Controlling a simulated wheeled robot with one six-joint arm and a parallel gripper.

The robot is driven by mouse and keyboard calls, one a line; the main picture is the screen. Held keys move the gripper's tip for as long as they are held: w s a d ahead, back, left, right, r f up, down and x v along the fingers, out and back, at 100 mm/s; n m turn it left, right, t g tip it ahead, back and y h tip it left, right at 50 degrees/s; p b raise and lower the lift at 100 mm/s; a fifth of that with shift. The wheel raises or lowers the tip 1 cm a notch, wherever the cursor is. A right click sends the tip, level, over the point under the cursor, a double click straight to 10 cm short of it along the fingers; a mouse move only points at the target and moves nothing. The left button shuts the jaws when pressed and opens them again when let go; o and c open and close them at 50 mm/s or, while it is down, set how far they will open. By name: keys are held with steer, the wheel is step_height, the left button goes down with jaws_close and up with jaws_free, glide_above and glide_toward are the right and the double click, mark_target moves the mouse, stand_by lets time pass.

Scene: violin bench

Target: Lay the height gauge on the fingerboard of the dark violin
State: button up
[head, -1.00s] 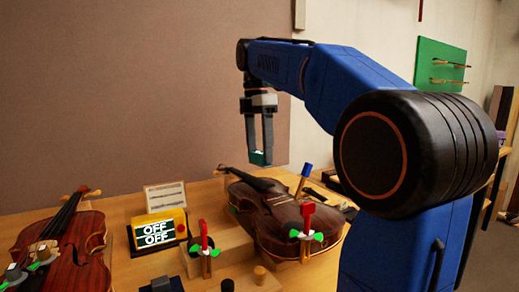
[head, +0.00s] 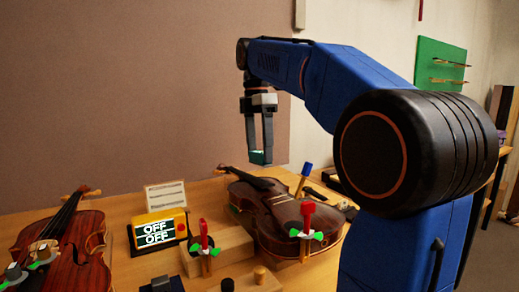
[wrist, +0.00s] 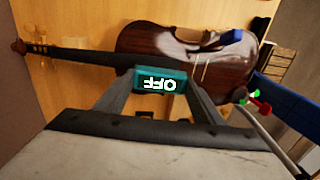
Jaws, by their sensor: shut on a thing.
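My gripper (head: 259,157) is shut on the height gauge, a small teal block whose lit face reads OFF upside down in the wrist view (wrist: 161,80). In the head view the gauge (head: 259,157) is a small green patch between the fingertips. It hangs in the air, apart from the violin. The dark brown violin (head: 284,217) lies on the bench below, its neck pointing back and left. In the wrist view the dark violin (wrist: 165,42) lies across the top. Its black fingerboard (wrist: 88,56) runs left of the gauge, partly hidden by the gripper.
A reddish violin (head: 70,238) lies at the left. Between the violins stand a yellow box with two OFF readouts (head: 158,231), a white card (head: 166,196) and a red-topped clamp (head: 204,238). Another red-topped clamp (head: 307,222) and a blue-handled tool (head: 304,175) are by the dark violin.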

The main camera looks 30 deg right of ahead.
mark_target(259, 164)
steer(key=shift+f, duration=2.35)
steer(key=o, duration=1.2)
steer(key=shift+c, duration=0.2)
steer(key=r, duration=0.5)
steer(key=w+r, duration=0.1)
steer(key=r, duration=0.1)
steer(key=shift+r, duration=0.25)
steer(key=shift+s, duration=0.2)
